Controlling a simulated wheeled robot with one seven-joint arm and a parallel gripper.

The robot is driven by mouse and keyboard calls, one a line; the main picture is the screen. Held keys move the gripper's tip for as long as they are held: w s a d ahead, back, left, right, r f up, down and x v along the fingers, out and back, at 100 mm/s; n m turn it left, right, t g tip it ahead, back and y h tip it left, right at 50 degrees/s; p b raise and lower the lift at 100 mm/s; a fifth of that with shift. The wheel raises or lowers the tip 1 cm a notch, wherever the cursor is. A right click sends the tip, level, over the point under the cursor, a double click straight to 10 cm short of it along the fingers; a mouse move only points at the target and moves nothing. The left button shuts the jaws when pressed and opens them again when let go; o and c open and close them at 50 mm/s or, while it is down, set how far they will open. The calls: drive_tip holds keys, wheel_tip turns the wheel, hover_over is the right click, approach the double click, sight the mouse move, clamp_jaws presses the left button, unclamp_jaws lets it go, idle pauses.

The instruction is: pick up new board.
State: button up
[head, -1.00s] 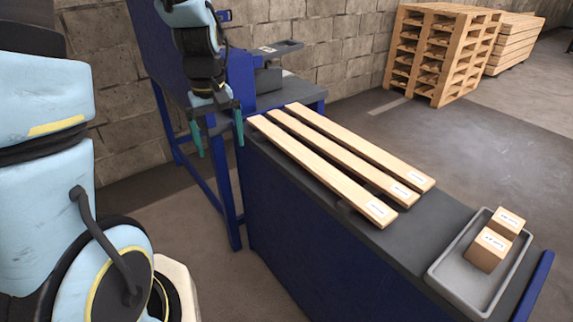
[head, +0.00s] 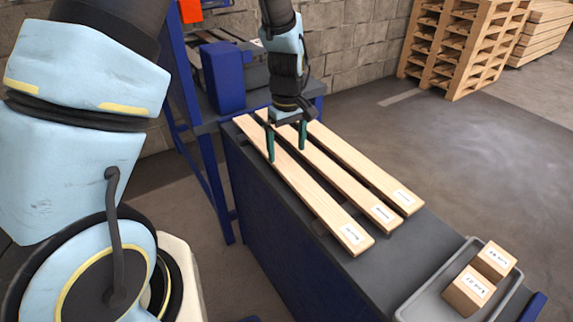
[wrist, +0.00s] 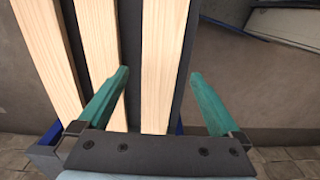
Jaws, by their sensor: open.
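Three pale wooden boards lie side by side on the dark bench top (head: 375,262): a left board (head: 310,205), a middle board (head: 345,180) and a right board (head: 372,174). Each has a white label at its near end. My gripper (head: 287,154) is open, with teal fingers pointing down over the far part of the boards. In the wrist view, the fingertips (wrist: 161,74) lie on either side of the rightmost board there (wrist: 163,45), with nothing held. The height of the fingers above the wood is hard to tell.
A grey tray (head: 412,302) with two labelled wooden blocks (head: 469,290) (head: 494,260) sits at the bench's near end. A blue frame with a table (head: 222,80) stands beyond the far end. Stacked pallets (head: 465,45) stand at the back right. The floor right of the bench is clear.

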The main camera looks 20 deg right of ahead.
sight(286, 165)
drive_tip(key=shift+w+f+p, duration=0.1)
drive_tip(key=shift+f+p, duration=0.75)
drive_tip(key=shift+f, duration=1.45)
clamp_jaws()
drive_tip(key=shift+r, duration=0.1)
